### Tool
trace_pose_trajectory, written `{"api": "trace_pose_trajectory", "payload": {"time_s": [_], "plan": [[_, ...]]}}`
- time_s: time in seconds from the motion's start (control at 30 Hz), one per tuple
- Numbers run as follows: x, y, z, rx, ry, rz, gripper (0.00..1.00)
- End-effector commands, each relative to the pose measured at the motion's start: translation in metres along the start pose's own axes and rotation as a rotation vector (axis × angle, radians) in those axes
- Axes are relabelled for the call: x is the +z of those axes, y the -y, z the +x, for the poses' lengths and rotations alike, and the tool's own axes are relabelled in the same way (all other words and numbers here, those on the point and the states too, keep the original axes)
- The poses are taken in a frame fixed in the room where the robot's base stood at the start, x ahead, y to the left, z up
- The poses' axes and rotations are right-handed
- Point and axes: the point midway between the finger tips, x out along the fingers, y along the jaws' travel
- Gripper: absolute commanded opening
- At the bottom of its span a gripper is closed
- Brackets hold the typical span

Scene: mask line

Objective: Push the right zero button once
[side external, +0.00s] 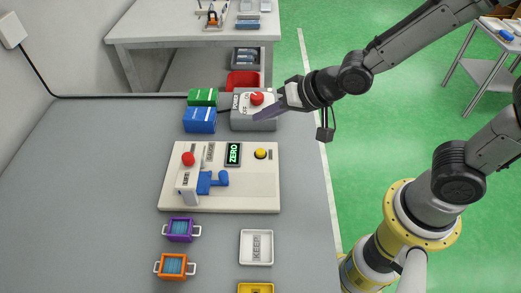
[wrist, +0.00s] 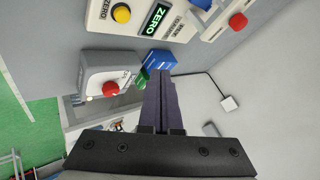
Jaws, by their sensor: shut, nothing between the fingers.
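A cream panel (side external: 235,202) lies on the grey table. Its yellow button (side external: 260,153) sits at the right, beside a lit display reading ZERO (side external: 233,154). In the wrist view the yellow button (wrist: 121,13) is near the top edge, with a ZERO label next to it. My gripper (side external: 258,117) has its dark purple fingers together and empty. The fingertips are beyond the panel's back edge, by the grey box, apart from the yellow button. In the wrist view the shut fingers (wrist: 158,82) point toward the blue box.
A grey box (side external: 253,120) with a red button (side external: 257,98) stands behind the panel. Blue (side external: 200,121) and green (side external: 203,97) boxes stand left of it. A red knob (side external: 188,159) tops the white block at the panel's left. A white tray (side external: 257,247) and small bins lie in front.

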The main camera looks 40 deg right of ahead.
Motion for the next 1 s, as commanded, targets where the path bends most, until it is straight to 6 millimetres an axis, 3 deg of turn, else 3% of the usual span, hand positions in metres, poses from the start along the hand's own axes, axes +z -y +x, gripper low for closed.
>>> {"api": "trace_pose_trajectory", "payload": {"time_s": [0.7,1.0], "plan": [[0.038,-0.039,0.052,0.004,0.003,0.001,0.00],[0.044,-0.045,0.061,0.001,0.000,0.001,0.00]]}}
